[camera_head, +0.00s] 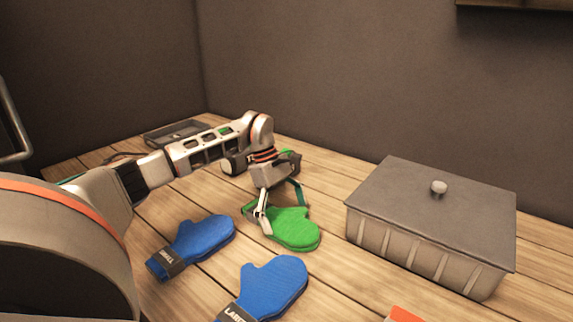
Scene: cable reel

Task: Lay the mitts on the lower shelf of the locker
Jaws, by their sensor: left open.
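A green mitt (294,230) lies on the wooden table. My left gripper (262,218) is open and points down at the cuff end of the green mitt, with its fingers beside or around that end; I cannot tell if they touch it. A blue mitt with a dark labelled cuff (204,238) lies to the left of it. A second blue mitt, labelled "LARGE" (272,284), lies nearer the front, its cuff at the picture's lower edge. The locker and its lower shelf are not recognizable in this view. My right gripper is not in view.
A grey lidded box with a round knob (432,208) stands on the table (335,275) at the right. A dark tray (178,133) lies at the back left, behind my left arm. An orange-red object (404,314) shows at the bottom edge. Walls close off the back.

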